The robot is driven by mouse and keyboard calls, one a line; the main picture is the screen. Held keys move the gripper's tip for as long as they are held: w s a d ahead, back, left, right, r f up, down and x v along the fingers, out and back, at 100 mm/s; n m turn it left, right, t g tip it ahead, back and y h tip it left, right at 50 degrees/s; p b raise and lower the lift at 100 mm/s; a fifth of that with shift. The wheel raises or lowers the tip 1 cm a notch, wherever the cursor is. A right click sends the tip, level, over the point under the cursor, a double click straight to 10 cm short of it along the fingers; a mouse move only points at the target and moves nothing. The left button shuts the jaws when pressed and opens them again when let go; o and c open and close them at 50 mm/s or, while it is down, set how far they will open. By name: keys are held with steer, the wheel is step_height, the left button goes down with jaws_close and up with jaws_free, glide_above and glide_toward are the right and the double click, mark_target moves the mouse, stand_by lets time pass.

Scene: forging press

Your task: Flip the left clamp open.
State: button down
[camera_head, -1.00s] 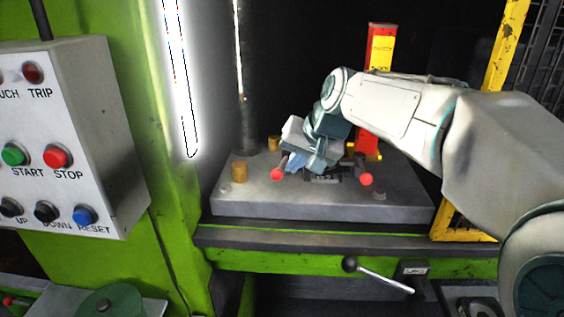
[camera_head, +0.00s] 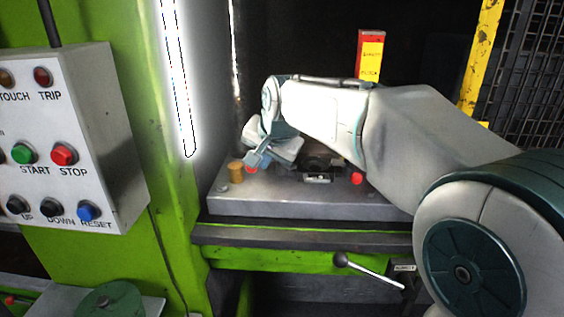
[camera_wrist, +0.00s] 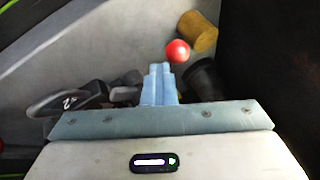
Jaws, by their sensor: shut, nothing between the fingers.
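The left clamp's red ball knob (camera_head: 252,169) shows on the press bed just right of a brass post, partly behind my gripper (camera_head: 257,160). In the wrist view the red knob (camera_wrist: 177,51) is just beyond and right of my light-blue fingertips (camera_wrist: 159,68), very close; I cannot tell whether they touch. My fingers are shut together with nothing between them. Most of the left clamp's body is hidden by my gripper and wrist. The right clamp's red knob (camera_head: 357,178) stands to the right, beside the dark die block (camera_head: 318,172).
The brass post (camera_head: 236,172) is close left of the left knob; it also shows in the wrist view (camera_wrist: 198,32). The green press frame (camera_head: 178,200) and button box (camera_head: 70,140) stand left. A red-and-yellow safety block (camera_head: 370,58) stands behind my arm.

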steer(key=shift+w+a+f, duration=0.1)
steer(key=shift+w+a, duration=0.05)
steer(key=shift+a, duration=0.3)
steer(key=shift+w+a+f, duration=0.1)
steer(key=shift+w+a, duration=0.05)
steer(key=shift+a, duration=0.35)
steer(key=s, duration=0.1)
steer(key=s+d+r+b, duration=0.1)
steer(key=s+d+r, duration=0.1)
steer(key=s, duration=0.1)
steer(key=shift+d, duration=0.1)
steer(key=s+r, duration=0.4)
steer(key=r, duration=0.3)
steer(key=shift+s+a+r+b, duration=0.2)
steer(key=shift+a+r+b, duration=0.1)
steer(key=shift+b, duration=0.1)
